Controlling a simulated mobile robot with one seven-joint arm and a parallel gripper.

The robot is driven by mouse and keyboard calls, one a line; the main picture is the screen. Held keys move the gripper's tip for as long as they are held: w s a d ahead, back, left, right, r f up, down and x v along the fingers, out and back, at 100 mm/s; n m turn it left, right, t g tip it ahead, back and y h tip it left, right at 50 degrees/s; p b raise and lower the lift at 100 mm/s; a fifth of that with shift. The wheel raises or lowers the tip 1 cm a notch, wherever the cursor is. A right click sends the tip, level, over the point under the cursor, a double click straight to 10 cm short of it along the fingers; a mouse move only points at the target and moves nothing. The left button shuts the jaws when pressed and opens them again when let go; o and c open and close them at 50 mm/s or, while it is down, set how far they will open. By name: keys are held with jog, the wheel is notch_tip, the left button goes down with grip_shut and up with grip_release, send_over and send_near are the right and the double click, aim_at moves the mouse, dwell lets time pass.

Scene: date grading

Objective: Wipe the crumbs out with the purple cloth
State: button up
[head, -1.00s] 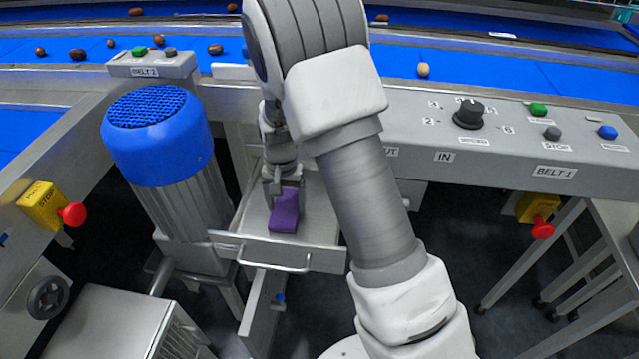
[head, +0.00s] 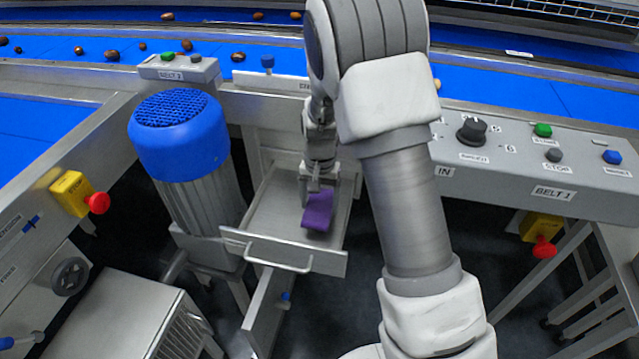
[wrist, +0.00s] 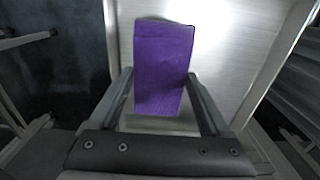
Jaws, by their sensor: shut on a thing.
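The purple cloth (head: 317,211) is a folded block held in my gripper (head: 319,186). It hangs low inside an open metal tray drawer (head: 272,222), towards the drawer's right side. I cannot tell whether it touches the drawer's floor. In the wrist view the cloth (wrist: 162,60) sits between the two fingers of my gripper (wrist: 160,95), which are shut on it. The pale floor of the drawer (wrist: 230,60) shows around it. I can make out no crumbs in either view; they may be too small or hidden under the cloth.
A blue-topped motor (head: 180,135) stands close to the drawer's left side. The drawer's handle (head: 278,262) faces the front. A control panel (head: 580,185) with a knob and buttons lies to the right. Yellow stop boxes (head: 72,194) sit low on both sides. Blue belts with dates run behind.

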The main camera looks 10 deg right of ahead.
jog(key=shift+r+p, duration=1.55)
jog(key=shift+r, duration=0.85)
jog(key=shift+r, duration=0.1)
